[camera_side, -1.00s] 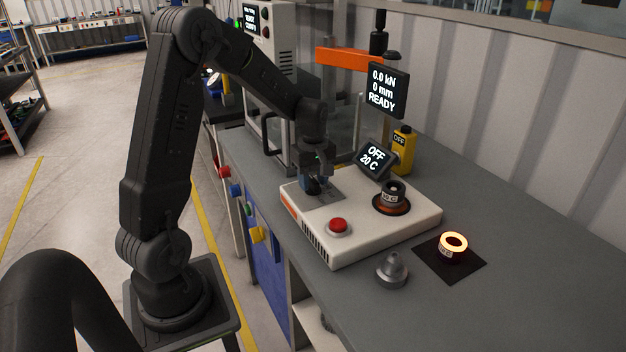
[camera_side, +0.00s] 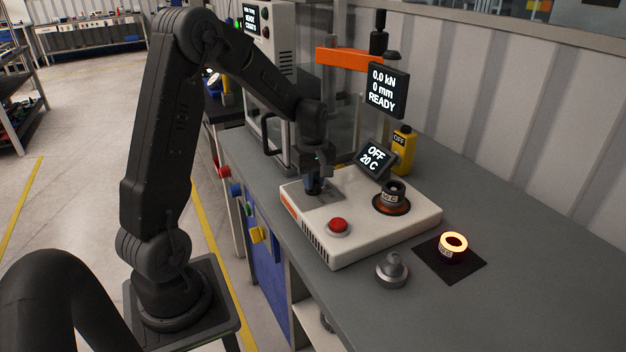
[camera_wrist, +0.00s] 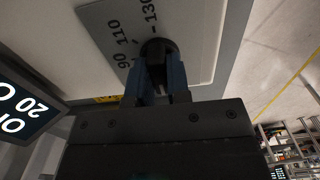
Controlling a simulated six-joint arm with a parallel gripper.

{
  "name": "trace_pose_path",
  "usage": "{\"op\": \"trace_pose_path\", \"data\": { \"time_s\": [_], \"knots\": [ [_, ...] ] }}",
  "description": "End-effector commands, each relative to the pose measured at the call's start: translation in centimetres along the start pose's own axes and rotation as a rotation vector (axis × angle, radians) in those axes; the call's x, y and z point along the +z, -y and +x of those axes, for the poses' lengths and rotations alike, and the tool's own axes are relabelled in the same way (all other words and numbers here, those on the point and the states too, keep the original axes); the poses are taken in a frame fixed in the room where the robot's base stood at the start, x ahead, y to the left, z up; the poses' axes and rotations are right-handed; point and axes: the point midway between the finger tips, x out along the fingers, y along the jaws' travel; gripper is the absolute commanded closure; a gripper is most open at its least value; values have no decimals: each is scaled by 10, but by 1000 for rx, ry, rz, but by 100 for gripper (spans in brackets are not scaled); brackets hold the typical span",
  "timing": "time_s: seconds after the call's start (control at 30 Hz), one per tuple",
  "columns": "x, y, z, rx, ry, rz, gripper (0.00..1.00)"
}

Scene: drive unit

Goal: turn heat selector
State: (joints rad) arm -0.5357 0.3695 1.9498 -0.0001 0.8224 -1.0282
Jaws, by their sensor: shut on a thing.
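The heat selector is a dark round knob (camera_wrist: 158,47) on a grey plate (camera_wrist: 205,30) marked 90, 110 and 130 in the wrist view. My gripper (camera_wrist: 165,75) is shut on the knob, one blue-lined finger on each side of it. In the side view my gripper (camera_side: 313,184) points down at the left part of the white heater unit (camera_side: 335,250), and the knob is mostly hidden by the fingers. The small display (camera_side: 375,157) on the unit reads OFF and 20 C.
A red button (camera_side: 338,226) sits in front on the unit. A press display (camera_side: 387,90) stands behind.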

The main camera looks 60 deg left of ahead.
Motion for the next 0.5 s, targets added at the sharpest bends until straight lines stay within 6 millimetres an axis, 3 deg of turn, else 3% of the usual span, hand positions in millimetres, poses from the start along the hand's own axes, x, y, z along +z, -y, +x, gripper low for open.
{"op": "trace_pose_path", "data": {
  "time_s": [0.27,0.5],
  "knots": [
    [0,0,0,0,0,99,100],
    [0,0,-1,0,0,292,100]
  ]
}}
